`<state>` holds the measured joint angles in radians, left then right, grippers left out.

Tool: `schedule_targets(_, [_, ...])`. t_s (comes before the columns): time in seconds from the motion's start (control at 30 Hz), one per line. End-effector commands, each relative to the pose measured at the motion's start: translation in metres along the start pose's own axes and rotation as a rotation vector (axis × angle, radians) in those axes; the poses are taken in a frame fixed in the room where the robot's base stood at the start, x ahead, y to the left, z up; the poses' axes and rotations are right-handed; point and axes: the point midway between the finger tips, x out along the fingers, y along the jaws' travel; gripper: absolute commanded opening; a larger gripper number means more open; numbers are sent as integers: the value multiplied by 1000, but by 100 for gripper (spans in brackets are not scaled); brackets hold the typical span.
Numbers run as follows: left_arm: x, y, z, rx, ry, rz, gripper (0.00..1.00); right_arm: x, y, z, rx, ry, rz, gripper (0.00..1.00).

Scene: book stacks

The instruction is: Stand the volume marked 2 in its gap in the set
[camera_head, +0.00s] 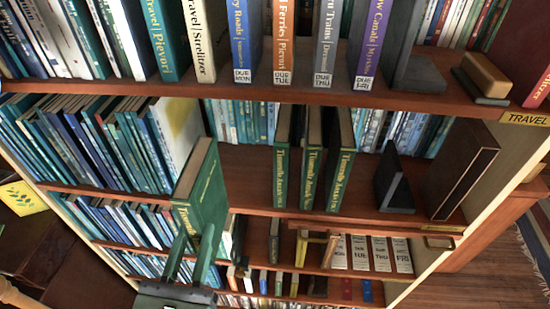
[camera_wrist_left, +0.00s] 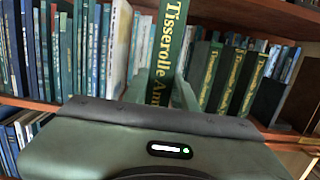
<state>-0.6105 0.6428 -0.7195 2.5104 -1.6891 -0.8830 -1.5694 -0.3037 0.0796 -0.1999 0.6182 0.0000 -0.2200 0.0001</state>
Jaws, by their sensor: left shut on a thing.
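A green volume with gold lettering (camera_head: 203,190) is held upright, slightly tilted, in my left gripper (camera_head: 194,243), in front of the shelves. In the left wrist view its spine (camera_wrist_left: 168,45) reads "Tisserolle An…"; the lower end is hidden and no number is readable. My left gripper is shut on it. The matching set stands on the middle shelf to the right: a left volume (camera_head: 281,170), a middle volume (camera_head: 312,170) and a right volume (camera_head: 341,170), with narrow spaces between them. The held volume is left of all of them. My right gripper is not in view.
A black bookend (camera_head: 392,182) stands right of the set, then a dark upright box (camera_head: 460,170). Leaning blue-green books (camera_head: 90,145) fill the shelf's left part. Bare shelf (camera_head: 250,175) lies left of the set. Labelled books (camera_head: 280,45) stand on the shelf above.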

Motion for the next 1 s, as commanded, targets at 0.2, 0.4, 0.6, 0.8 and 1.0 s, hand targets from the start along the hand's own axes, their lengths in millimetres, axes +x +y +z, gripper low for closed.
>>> schedule_targets(0.2, [26, 1, -4, -3, -14, 3, 0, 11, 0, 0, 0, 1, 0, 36])
schedule_targets(0.4, [71, 0, -13, -5, -18, 2, 0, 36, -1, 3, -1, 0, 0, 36])
schedule_targets(0.6, [114, 0, -16, -2, -17, 1, 0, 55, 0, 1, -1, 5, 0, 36])
schedule_targets(0.8, [159, 0, -17, 0, -7, 1, 0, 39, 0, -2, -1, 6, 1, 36])
schedule_targets(1.0, [178, 0, -22, -4, -6, 0, 0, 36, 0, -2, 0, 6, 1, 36])
